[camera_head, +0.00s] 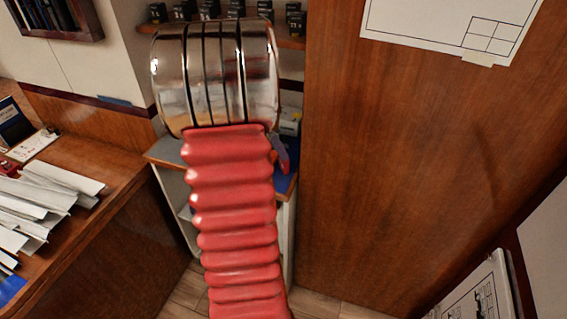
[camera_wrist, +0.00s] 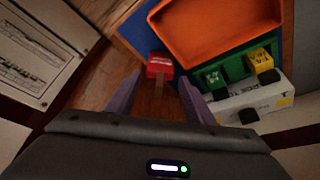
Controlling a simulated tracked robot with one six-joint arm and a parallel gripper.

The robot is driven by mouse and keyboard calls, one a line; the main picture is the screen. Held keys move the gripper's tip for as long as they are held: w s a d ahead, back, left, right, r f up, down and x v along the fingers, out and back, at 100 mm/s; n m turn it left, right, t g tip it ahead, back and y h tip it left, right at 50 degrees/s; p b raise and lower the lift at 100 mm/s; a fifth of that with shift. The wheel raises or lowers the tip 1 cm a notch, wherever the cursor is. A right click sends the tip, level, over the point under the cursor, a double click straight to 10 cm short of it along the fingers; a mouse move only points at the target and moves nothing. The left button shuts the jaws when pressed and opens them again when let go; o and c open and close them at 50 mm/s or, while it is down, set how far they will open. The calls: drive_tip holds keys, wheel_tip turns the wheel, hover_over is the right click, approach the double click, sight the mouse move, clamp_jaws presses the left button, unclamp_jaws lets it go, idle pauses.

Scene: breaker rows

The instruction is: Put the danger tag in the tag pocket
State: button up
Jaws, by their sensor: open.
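In the wrist view, a small red piece with pale marks (camera_wrist: 160,64), which looks like the danger tag, lies at the edge of a blue surface. A narrow brown strip extends from it towards my gripper (camera_wrist: 158,92). The two purple-grey fingers of my gripper are spread apart, with the red piece just beyond and between their tips; no contact shows. In the head view, my arm covers most of the gripper and the shelf area behind it. I cannot make out a tag pocket for certain in either view.
An orange tray (camera_wrist: 215,35) lies on the blue surface (camera_wrist: 136,28). Beside it are a green holder (camera_wrist: 236,70), a yellow block (camera_wrist: 260,60) and a white box (camera_wrist: 270,97). A wooden panel (camera_head: 400,170) stands right; a desk with papers (camera_head: 45,195) stands left.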

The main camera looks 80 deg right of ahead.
drive_tip(key=shift+x, duration=2.55)
drive_tip(key=shift+d, duration=0.1)
drive_tip(key=c, duration=0.9)
drive_tip(key=shift+r, duration=0.1)
drive_tip(key=shift+w+r, duration=0.15)
drive_tip(key=shift+r, duration=0.35)
wheel_tip(320, 180, up, 6)
drive_tip(key=shift+r, duration=0.15)
drive_tip(key=w+a, duration=0.3)
drive_tip(key=w, duration=0.2)
drive_tip(key=w+a, duration=0.4)
drive_tip(key=w, duration=0.1)
drive_tip(key=w+a, duration=0.4)
drive_tip(key=w, duration=0.2)
drive_tip(key=shift+w+a+f, duration=0.1)
drive_tip(key=shift+a+f, duration=0.05)
drive_tip(key=shift+f, duration=0.05)
